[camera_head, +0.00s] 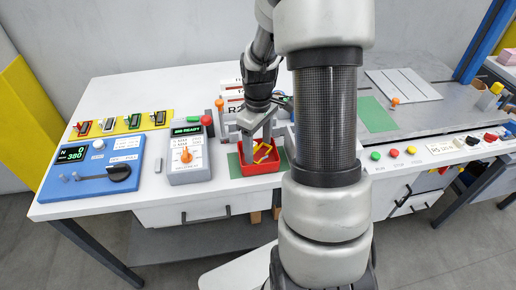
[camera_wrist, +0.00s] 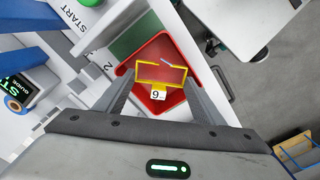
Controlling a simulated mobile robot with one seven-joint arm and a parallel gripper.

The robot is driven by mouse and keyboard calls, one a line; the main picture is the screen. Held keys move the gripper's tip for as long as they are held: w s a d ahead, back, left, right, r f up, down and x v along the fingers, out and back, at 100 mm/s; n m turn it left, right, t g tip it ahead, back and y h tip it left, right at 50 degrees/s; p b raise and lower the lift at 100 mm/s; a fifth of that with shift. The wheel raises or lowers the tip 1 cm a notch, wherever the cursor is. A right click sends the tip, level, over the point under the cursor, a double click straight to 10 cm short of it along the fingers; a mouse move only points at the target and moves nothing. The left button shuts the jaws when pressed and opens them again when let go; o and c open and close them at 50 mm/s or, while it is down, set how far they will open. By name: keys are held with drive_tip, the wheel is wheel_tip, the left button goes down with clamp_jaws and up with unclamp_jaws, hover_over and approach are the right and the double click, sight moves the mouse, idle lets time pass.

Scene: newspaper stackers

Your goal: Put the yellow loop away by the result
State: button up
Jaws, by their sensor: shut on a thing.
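The yellow loop (camera_wrist: 161,64) is a rectangular band with a white number tag (camera_wrist: 158,95) hanging at its lower side; the tag looks like a 9 or an upside-down 6. In the wrist view my gripper (camera_wrist: 160,75) is shut on the loop, with one finger at each end. The loop is over the red open tray (camera_wrist: 196,50). In the head view my gripper (camera_head: 258,128) points down at the red tray (camera_head: 262,170), and the yellow loop (camera_head: 262,152) shows at its mouth. I cannot tell whether the loop touches the tray floor.
A grey tester (camera_head: 187,160) with a green display stands left of the tray. Further left is a blue meter panel (camera_head: 95,168) and a yellow strip of small devices (camera_head: 122,122). Stacked white boxes (camera_head: 230,95) stand behind. A green mat (camera_head: 376,114) lies on the right bench.

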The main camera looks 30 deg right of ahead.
drive_tip(key=shift+f, duration=0.65)
drive_tip(key=shift+f+b, duration=0.4)
drive_tip(key=shift+f, duration=0.15)
drive_tip(key=o, duration=0.8)
wheel_tip(320, 180, up, 13)
drive_tip(key=shift+r+p, duration=0.1)
drive_tip(key=shift+p, duration=1.05)
